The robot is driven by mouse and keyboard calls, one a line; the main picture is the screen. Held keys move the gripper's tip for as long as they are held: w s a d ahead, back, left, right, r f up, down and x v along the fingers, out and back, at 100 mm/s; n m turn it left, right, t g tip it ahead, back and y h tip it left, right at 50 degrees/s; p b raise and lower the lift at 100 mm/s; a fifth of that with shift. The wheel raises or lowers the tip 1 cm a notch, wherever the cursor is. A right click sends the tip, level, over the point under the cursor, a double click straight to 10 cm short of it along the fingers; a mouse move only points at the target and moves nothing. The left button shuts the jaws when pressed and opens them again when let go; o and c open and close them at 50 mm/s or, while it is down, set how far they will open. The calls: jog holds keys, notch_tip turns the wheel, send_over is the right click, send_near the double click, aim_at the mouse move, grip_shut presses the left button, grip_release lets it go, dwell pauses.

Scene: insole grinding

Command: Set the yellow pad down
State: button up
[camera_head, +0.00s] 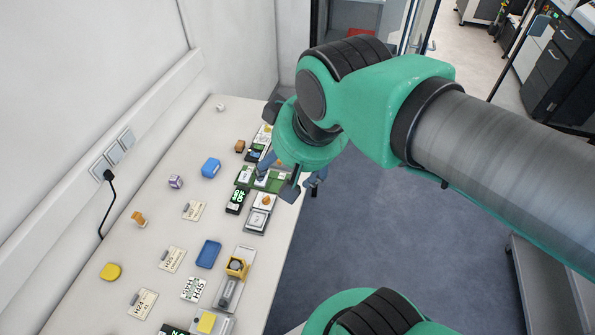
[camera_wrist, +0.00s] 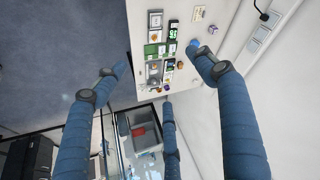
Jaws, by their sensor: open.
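A yellow rounded pad (camera_head: 110,271) lies flat on the white table, near its left edge by the wall. A second yellow piece, squarish (camera_head: 206,322), sits on a grey device at the bottom of the head view. I cannot tell which one is the task's pad. My gripper (camera_head: 290,180) is over the far right part of the table, well away from both. In the wrist view my gripper (camera_wrist: 160,62) has its blue-grey fingers spread wide with nothing between them. Neither yellow piece can be made out clearly in the wrist view.
The white table (camera_head: 150,240) holds blue blocks (camera_head: 208,254), labelled cards (camera_head: 171,260), a purple-white cube (camera_head: 176,182) and an orange piece (camera_head: 138,219). Several small devices, including a green board (camera_head: 243,177), line the right edge. A wall with sockets (camera_head: 112,154) bounds the left.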

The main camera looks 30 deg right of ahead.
jog(key=shift+s+d+f, duration=0.25)
jog(key=shift+s, duration=0.35)
jog(key=shift+s+d+f, duration=0.25)
jog(key=shift+s, duration=0.35)
notch_tip(320, 180, down, 9)
jog(key=b, duration=0.9)
jog(key=shift+f, duration=0.15)
